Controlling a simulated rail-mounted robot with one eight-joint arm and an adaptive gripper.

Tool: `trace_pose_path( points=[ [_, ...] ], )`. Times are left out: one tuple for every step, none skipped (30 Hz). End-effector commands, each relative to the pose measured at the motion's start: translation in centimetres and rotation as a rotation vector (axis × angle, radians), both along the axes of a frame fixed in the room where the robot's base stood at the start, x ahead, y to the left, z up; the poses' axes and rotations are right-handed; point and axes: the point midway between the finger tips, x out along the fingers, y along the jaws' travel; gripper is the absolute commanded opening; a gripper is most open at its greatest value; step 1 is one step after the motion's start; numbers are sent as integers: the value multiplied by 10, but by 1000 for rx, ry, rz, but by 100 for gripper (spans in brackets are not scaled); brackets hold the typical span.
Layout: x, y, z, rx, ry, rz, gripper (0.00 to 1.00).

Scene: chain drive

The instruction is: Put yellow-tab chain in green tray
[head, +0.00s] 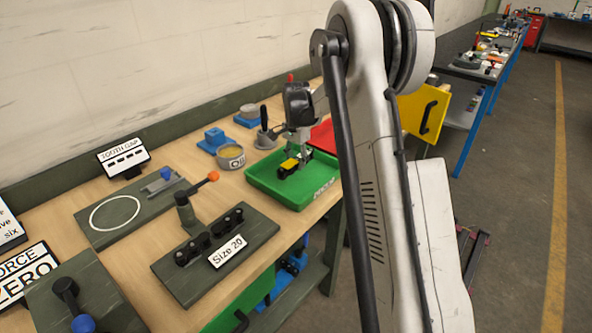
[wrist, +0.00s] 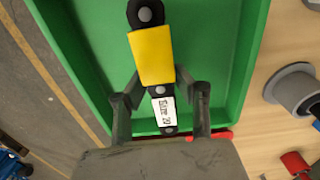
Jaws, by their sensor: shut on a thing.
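The yellow-tab chain (head: 289,164) is dark, with a yellow tab and a small white label. In the wrist view the chain (wrist: 152,56) runs up from between my fingers, with a dark round-pinned end at the top. My gripper (head: 298,151) is shut on the chain near its white label; the fingers also show in the wrist view (wrist: 162,98). The green tray (head: 265,184) lies beneath the gripper and chain, its floor (wrist: 95,45) bare around them. I cannot tell whether the chain touches the tray floor.
A grey flanged part (wrist: 293,90) stands right of the tray in the wrist view.

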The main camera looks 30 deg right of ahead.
Motion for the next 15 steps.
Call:
trace_pose_path(
  points=[
    [0,0,-4,0,0,0,0],
    [0,0,-8,0,0,0,0],
    [0,0,-13,0,0,0,0],
    [0,0,-17,0,0,0,0],
    [0,0,-22,0,0,0,0],
    [0,0,-27,0,0,0,0],
    [0,0,-30,0,0,0,0],
    [0,0,-33,0,0,0,0],
    [0,0,-35,0,0,0,0],
    [0,0,-36,0,0,0,0],
    [0,0,-36,0,0,0,0],
    [0,0,-36,0,0,0,0],
    [0,0,-36,0,0,0,0],
    [0,0,-36,0,0,0,0],
    [0,0,-36,0,0,0,0]
  ],
)
